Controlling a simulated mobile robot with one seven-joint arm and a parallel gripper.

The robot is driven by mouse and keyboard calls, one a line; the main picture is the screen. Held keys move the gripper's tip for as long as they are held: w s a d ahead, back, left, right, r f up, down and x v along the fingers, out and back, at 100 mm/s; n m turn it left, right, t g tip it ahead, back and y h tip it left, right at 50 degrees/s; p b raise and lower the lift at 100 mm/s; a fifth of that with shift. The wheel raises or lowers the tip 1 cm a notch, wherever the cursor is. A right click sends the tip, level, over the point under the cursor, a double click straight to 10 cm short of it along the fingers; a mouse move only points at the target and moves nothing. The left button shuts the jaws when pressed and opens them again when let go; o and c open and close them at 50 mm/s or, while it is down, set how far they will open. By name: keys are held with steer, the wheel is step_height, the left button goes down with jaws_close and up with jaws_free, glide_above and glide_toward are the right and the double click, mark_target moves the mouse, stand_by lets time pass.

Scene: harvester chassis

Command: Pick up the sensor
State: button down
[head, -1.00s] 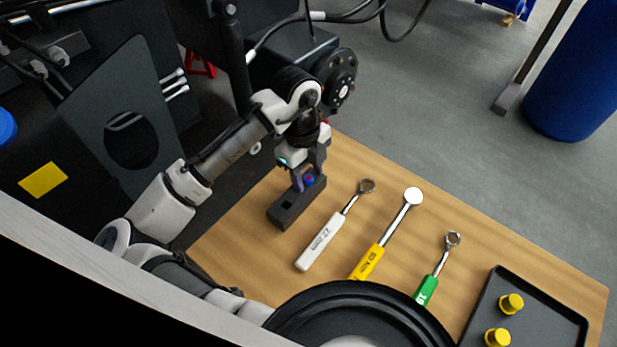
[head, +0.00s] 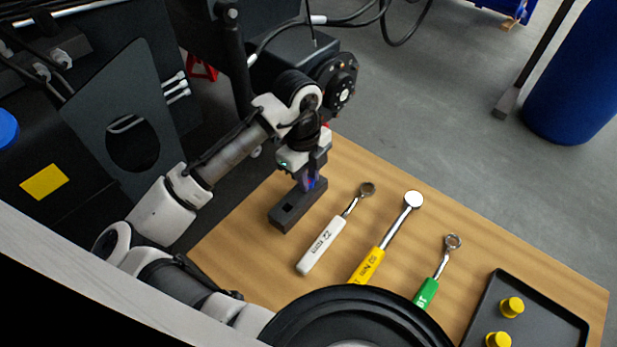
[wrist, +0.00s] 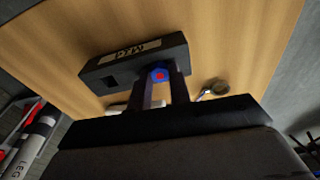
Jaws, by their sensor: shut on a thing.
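The sensor is a small blue piece with a red centre (wrist: 159,75), seen between my fingertips in the wrist view. In the head view only a bit of its blue (head: 311,184) shows, and the fingers hide most of it. My gripper (head: 308,183) points down and is shut on the sensor, at the far end of a dark block-shaped holder (head: 284,217) on the wooden table. In the wrist view the holder (wrist: 120,68) has a lettered label and a square opening. I cannot tell whether the sensor still sits in the holder.
On the wooden table (head: 240,240), a white-handled wrench (head: 322,246), a yellow-handled tool (head: 368,266) and a green-handled wrench (head: 427,291) lie right of the holder. A black tray (head: 545,318) with yellow knobs stands at lower right. Dark machinery (head: 130,90) is at left.

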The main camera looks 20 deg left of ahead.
steer(key=shift+w+r, duration=0.15)
steer(key=shift+r, duration=0.25)
step_height(320, 180, up, 17)
steer(key=b, duration=0.1)
steer(key=shift+a, duration=0.1)
